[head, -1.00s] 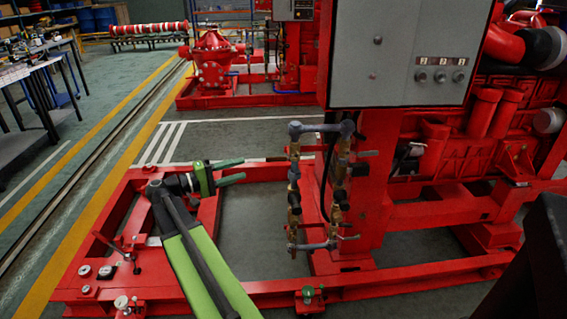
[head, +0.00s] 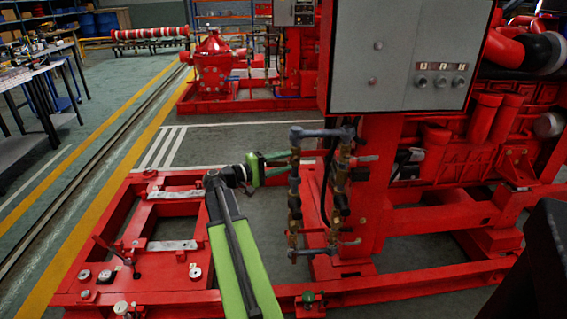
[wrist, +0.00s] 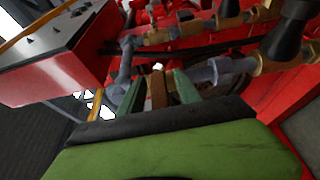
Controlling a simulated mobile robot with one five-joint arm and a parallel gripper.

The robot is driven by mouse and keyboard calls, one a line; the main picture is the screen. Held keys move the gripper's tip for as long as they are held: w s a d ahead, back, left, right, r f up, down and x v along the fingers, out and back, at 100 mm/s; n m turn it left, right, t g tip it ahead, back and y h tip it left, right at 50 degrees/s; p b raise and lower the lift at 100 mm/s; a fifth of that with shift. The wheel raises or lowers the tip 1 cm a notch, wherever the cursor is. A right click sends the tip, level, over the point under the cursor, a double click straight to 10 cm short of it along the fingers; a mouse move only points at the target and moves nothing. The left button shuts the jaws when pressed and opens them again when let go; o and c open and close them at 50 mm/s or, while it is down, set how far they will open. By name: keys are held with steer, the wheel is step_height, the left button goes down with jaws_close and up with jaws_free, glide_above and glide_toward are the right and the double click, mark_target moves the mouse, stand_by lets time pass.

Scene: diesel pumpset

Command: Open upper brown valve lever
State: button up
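My gripper (head: 290,163) has green fingers and reaches right to the upper part of the left vertical pipe (head: 293,205) of a grey and brass pipe loop. The fingers are spread apart. In the wrist view, a brown lever (wrist: 157,89) stands between the two open fingers of my gripper (wrist: 157,78); I cannot tell whether either finger touches it. In the head view the lever is not clear behind the fingers. Brass valve parts (wrist: 252,62) lie beyond and to the right in the wrist view.
A grey control box (head: 400,55) hangs above and right of the pipe loop. The red base frame (head: 150,275) lies below my arm. A second brass-fitted vertical pipe (head: 340,180) stands just right of the first. The floor (head: 225,138) behind is clear.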

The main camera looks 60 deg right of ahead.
jaws_close()
stand_by(1.4)
